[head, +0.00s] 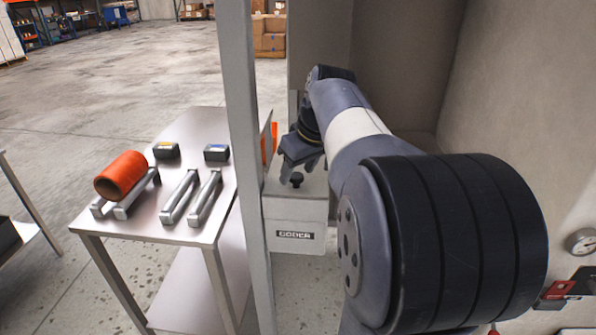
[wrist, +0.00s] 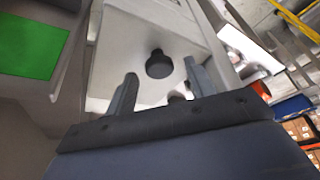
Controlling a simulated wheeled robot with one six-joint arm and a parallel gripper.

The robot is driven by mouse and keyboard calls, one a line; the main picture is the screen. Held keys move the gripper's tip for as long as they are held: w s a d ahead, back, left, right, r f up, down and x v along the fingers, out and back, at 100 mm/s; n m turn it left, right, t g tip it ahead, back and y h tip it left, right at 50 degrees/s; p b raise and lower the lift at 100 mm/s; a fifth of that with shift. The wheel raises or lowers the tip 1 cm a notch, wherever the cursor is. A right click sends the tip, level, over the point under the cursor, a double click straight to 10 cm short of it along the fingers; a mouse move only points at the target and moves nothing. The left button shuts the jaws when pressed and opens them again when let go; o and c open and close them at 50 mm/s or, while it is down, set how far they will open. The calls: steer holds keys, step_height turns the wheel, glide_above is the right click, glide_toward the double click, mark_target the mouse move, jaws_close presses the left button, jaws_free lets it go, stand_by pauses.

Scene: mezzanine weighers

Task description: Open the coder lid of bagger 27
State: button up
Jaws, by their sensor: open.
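The coder (head: 294,222) is a pale box with a "CODER" label on its front, just right of a grey post. Its light lid carries a black knob (head: 296,180) and looks shut. The lid (wrist: 125,35) also shows in the wrist view, with the round black knob (wrist: 159,64) near its middle. My gripper (head: 303,166) is open and empty above the lid, close to the knob. In the wrist view my gripper (wrist: 160,70) has one finger on each side of the knob in the picture; contact cannot be told. No number 27 is readable.
A grey post (head: 245,150) stands left of the coder. Left of it a metal table (head: 140,225) holds an orange roll (head: 120,175), metal bars and two small dark boxes. A gauge (head: 581,242) and red switch parts are at the right. A green panel (wrist: 30,47) shows in the wrist view.

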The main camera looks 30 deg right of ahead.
steer(key=shift+w+f, duration=0.15)
steer(key=shift+f, duration=0.15)
steer(key=shift+c, duration=0.5)
jaws_close()
